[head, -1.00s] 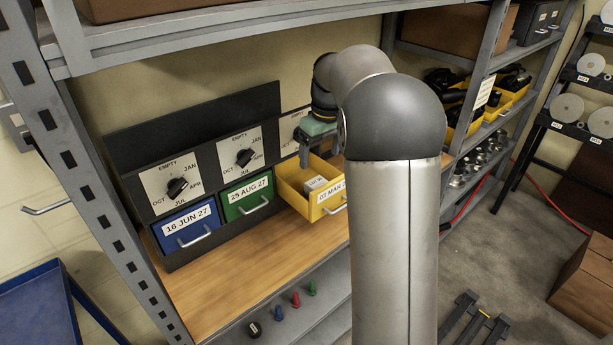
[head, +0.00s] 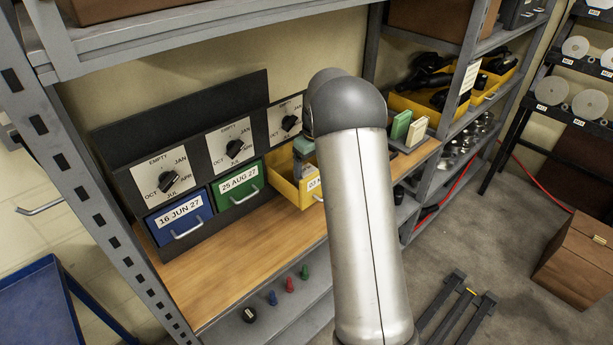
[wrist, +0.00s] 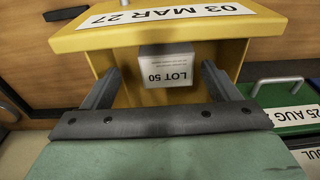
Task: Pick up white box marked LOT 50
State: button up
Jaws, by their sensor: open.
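The white box marked LOT 50 (wrist: 167,68) sits inside the open yellow drawer (wrist: 215,55), labelled 03 MAR 27. Its label reads upside down in the wrist view. My gripper (wrist: 160,72) is open, with one finger on each side of the box in that view and gaps between them. I cannot tell how far the fingertips are above or short of the box. In the head view the yellow drawer (head: 281,187) is partly covered by my arm and gripper, and I cannot make out the box there.
Shut blue (head: 180,220) and green (head: 238,190) drawers are left of the yellow one, under dial panels. The wooden shelf top (head: 235,245) in front is mostly clear. A grey upright (head: 75,170) stands at left. Small coloured pegs (head: 290,285) are on the lower shelf.

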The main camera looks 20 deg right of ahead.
aim_at(307, 170)
jog(key=f, duration=0.1)
jog(key=f+p, duration=0.1)
jog(key=w+a+f, duration=0.1)
jog(key=f, duration=0.1)
jog(key=shift+a+f+p, duration=0.1)
jog(key=shift+p, duration=0.2)
jog(key=shift+f, duration=0.5)
jog(key=shift+r, duration=0.1)
jog(key=c, duration=1.3)
